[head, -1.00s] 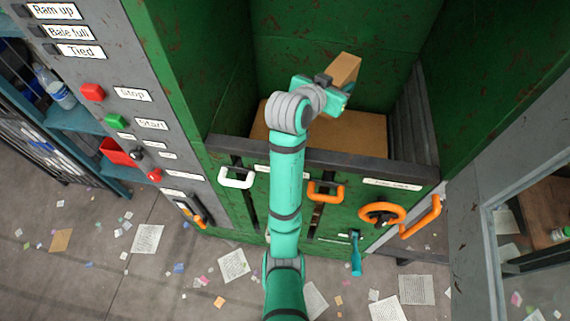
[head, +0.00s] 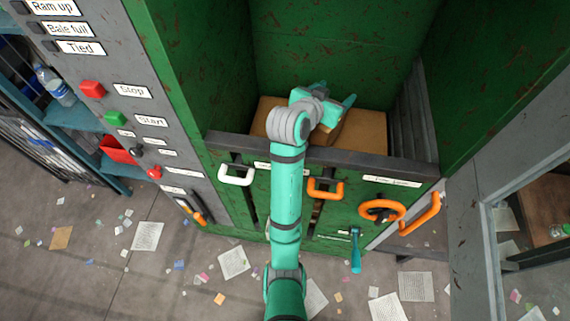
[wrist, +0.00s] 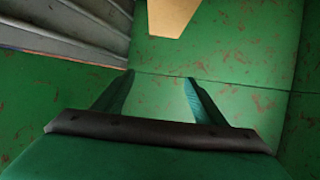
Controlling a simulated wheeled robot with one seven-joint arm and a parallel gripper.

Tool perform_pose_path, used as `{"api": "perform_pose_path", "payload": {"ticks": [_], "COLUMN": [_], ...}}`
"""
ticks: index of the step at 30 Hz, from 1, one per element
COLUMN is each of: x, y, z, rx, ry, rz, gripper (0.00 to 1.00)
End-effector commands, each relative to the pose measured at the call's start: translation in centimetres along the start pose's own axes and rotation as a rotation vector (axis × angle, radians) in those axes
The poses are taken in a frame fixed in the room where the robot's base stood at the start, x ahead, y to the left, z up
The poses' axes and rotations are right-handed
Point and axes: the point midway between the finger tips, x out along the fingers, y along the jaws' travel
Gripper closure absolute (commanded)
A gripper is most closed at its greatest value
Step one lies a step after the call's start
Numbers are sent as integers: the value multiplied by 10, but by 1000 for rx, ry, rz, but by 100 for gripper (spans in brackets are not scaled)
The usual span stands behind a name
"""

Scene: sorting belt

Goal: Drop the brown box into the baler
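The baler is a green chamber with a dark front rim (head: 390,168), open at the top. Flat brown cardboard (head: 365,130) lies inside it. My gripper (head: 336,92) is over the chamber, past the front rim, with its teal fingers spread apart. The brown box (head: 328,130) shows below the gripper, partly hidden by my wrist; I cannot tell whether it rests on the cardboard. The wrist view shows the open fingers (wrist: 158,78) with nothing between them. A tan shape at its top edge may be the box or the cardboard.
A grey panel with a red stop button (head: 92,88) and a green start button (head: 115,118) stands at left. A white handle (head: 236,176), orange handles and an orange wheel (head: 381,211) are on the front. Paper scraps litter the floor.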

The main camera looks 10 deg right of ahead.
Motion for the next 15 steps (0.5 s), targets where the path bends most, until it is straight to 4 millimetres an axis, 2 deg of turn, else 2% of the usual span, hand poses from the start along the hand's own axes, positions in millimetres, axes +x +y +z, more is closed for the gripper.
{"api": "perform_pose_path", "payload": {"ticks": [8, 11, 15], "x": [-2, -11, -34], "y": [0, -1, -1], "z": [0, 0, 0], "rx": [0, -1, 0], "ry": [0, 0, 2], "rz": [-1, -1, -3], "gripper": [36, 36, 36]}}
